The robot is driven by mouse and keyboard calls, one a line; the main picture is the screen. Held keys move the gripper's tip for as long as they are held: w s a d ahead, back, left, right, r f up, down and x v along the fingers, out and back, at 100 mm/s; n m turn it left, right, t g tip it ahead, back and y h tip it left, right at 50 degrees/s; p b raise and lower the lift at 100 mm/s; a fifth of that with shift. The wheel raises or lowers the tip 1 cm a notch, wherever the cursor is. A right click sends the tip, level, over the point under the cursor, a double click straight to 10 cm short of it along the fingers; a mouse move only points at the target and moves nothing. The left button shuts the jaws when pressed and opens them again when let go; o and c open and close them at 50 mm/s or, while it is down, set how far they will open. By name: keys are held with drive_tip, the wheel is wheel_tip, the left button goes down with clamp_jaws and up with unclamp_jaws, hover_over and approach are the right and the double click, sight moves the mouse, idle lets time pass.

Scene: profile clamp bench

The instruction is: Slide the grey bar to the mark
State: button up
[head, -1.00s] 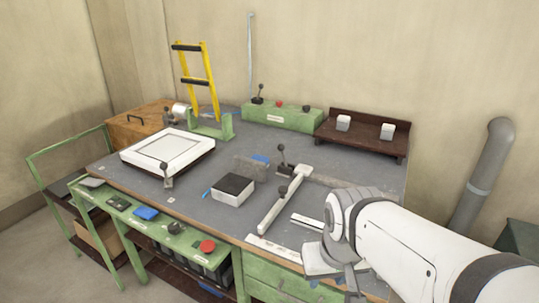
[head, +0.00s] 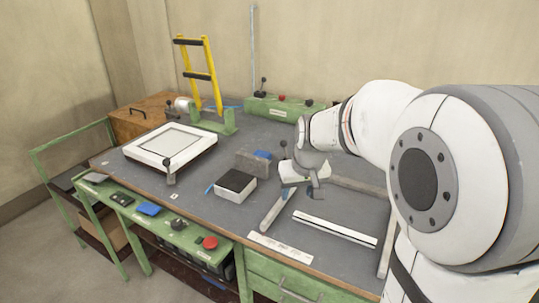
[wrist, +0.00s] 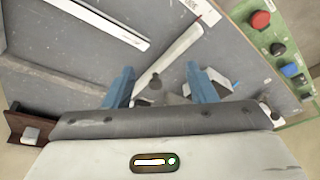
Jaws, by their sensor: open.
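The grey bar (head: 277,211) lies slantwise on the bench top, its near end close to a white strip with fine markings (head: 280,247) at the front edge. Its far end is hidden by my gripper (head: 312,180) in the head view. In the wrist view the bar (wrist: 172,58) runs from the strip (wrist: 200,10) down between my blue fingers. A dark ball knob (wrist: 155,80) shows between the open fingers (wrist: 161,86); I cannot tell whether either finger touches it. A small reddish spot shows near the bar's strip end; I cannot tell if it is the mark.
A white slotted profile (head: 335,229) lies right of the bar, inside grey rails (head: 385,245). The green control box (head: 285,107) is behind. Bare bench lies between bar and profile.

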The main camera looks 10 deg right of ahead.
drive_tip(key=w+f+p, duration=0.1)
drive_tip(key=w+f, duration=0.3)
drive_tip(key=w, duration=0.9)
drive_tip(key=shift+n+t, duration=0.3)
drive_tip(key=shift+t, duration=0.1)
drive_tip(key=x, duration=0.5)
drive_tip(key=p+x, duration=0.1)
drive_tip(key=x, duration=0.1)
drive_tip(key=shift+w+d+f, duration=0.15)
drive_tip(key=shift+w+d, duration=0.2)
drive_tip(key=shift+w, duration=0.1)
drive_tip(key=shift+c, duration=0.5)
clamp_jaws()
